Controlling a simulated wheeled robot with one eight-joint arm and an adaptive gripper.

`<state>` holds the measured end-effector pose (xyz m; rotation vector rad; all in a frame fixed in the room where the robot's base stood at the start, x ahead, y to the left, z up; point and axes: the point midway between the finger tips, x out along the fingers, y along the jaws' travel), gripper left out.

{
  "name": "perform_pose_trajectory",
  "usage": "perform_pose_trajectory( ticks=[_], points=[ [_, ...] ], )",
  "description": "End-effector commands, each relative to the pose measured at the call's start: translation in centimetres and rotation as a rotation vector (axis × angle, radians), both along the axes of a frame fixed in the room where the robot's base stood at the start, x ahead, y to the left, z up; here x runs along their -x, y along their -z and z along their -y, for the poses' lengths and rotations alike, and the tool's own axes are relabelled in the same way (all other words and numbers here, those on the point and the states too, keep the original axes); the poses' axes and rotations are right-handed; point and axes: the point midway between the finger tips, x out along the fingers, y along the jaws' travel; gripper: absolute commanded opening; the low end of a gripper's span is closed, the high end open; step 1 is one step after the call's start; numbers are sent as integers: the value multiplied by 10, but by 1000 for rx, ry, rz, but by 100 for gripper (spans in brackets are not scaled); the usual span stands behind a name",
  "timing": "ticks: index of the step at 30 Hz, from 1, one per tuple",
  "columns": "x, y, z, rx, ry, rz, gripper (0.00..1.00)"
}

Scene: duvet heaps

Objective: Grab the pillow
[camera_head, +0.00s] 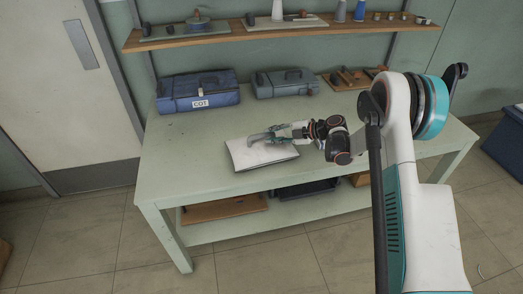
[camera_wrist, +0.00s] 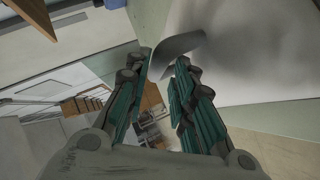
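A flat white pillow (camera_head: 262,155) lies on the pale green table, near the middle of its front edge. My gripper (camera_head: 262,137) is low over the pillow's upper part in the head view; whether it touches cannot be told. In the wrist view the pillow (camera_wrist: 262,45) fills the upper right. My gripper's two green-padded fingers (camera_wrist: 165,65) are apart there. A grey curved piece (camera_wrist: 176,46) shows at the fingertips; I cannot tell whether it is a pillow corner. Nothing is clearly clamped between the fingers.
A wall shelf (camera_head: 225,36) with small items hangs above. A lower shelf (camera_head: 250,228) holds trays.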

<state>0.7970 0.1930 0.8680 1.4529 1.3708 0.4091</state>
Motion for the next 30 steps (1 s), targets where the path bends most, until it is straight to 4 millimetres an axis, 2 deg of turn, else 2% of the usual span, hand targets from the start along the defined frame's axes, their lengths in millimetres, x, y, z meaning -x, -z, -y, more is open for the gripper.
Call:
perform_pose_trajectory(
  ticks=[10, 17, 20, 21, 30],
  points=[
    [-12, 17, -40, 0, -2, 0, 23],
    [-13, 17, -42, 0, -1, 1, 23],
    [-12, 17, -42, 0, -1, 1, 3],
    [-12, 17, -42, 0, -1, 1, 0],
    [-12, 16, -42, 0, -1, 1, 0]
  ],
)
